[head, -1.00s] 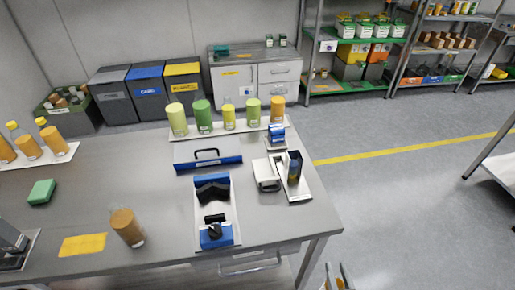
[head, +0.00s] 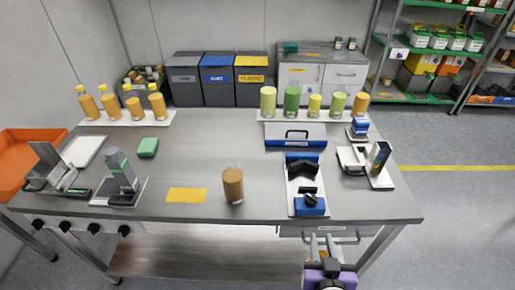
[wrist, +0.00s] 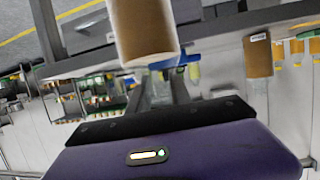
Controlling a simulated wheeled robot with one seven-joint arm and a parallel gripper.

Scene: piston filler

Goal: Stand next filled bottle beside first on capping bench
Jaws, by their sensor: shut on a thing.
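In the wrist view a blurred amber-brown bottle (wrist: 143,30) is between my fingers, cut off by the top edge. My gripper (wrist: 165,80) is shut on it. In the head view my gripper (head: 322,240) is low at the bench's front edge, below the blue clamp fixture; I cannot make out the held bottle there. Another amber-filled bottle (head: 233,186) stands upright on the grey bench (head: 215,150), right of a yellow mat (head: 187,195). It also shows in the wrist view (wrist: 258,56). My gripper is to its right and nearer.
The blue-and-white clamp fixture (head: 310,205) stands right of the standing bottle. A blue-edged case (head: 296,136), a row of green bottles (head: 291,100) and capped amber bottles (head: 110,104) are behind. Grey stands (head: 122,180) are at left.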

